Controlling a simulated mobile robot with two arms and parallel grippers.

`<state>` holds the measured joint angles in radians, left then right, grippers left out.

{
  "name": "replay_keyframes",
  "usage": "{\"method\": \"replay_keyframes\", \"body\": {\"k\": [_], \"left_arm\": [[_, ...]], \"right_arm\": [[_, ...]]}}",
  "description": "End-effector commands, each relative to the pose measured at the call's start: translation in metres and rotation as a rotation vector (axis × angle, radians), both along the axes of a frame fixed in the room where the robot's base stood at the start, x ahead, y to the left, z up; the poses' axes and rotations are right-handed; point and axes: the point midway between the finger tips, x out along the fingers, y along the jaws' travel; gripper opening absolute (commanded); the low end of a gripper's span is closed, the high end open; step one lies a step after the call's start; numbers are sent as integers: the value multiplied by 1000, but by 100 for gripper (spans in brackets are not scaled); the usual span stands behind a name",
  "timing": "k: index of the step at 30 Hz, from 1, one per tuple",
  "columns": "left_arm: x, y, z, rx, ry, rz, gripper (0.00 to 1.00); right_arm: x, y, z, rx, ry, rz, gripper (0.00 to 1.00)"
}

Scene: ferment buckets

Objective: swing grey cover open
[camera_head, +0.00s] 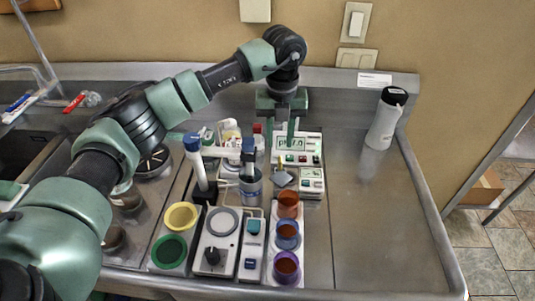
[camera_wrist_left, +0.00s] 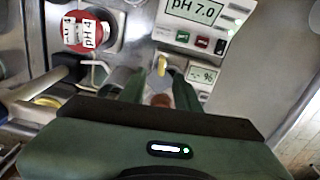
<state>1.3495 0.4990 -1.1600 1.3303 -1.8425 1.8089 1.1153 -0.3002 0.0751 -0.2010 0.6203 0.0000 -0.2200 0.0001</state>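A small grey cover (camera_head: 283,179) with a yellow tab (camera_head: 279,163) lies on a small white meter (camera_head: 312,180); I take this as the task's cover. In the left wrist view the grey cover (camera_wrist_left: 150,78) and its yellow tab (camera_wrist_left: 162,66) show between the fingers, beside the meter's small display (camera_wrist_left: 204,76). The cover looks closed, but the view is partly blocked. My left gripper (camera_head: 282,147) points down above and behind the cover, fingers apart. In the wrist view the left gripper (camera_wrist_left: 160,88) holds nothing that I can make out. My right gripper is not in view.
A pH meter (camera_head: 296,146) reading 7.0 stands just behind the small meter. Left are a blue-topped probe (camera_head: 250,185) and a red-capped bottle (camera_wrist_left: 83,32). Several coloured cups (camera_head: 287,236) stand in front. A white bottle (camera_head: 385,120) stands right; the steel counter (camera_head: 365,210) there is mostly clear.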

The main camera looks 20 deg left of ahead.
Motion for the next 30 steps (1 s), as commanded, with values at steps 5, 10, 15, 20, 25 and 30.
{"method": "replay_keyframes", "body": {"k": [5, 10, 15, 20, 25, 30], "left_arm": [[-1, -4, -8, 0, 9, 56, 32], [-2, -3, -33, 1, 10, 54, 32], [-1, -3, -59, 0, 9, 54, 32], [-1, -3, -74, 0, 7, 53, 32], [-1, -3, -78, 0, 5, 52, 32], [0, -3, -78, 0, 5, 52, 23]], "right_arm": [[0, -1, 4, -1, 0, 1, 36], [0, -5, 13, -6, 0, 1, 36], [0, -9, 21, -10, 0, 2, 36], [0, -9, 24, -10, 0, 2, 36], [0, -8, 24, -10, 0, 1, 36], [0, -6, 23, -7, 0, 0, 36]]}}
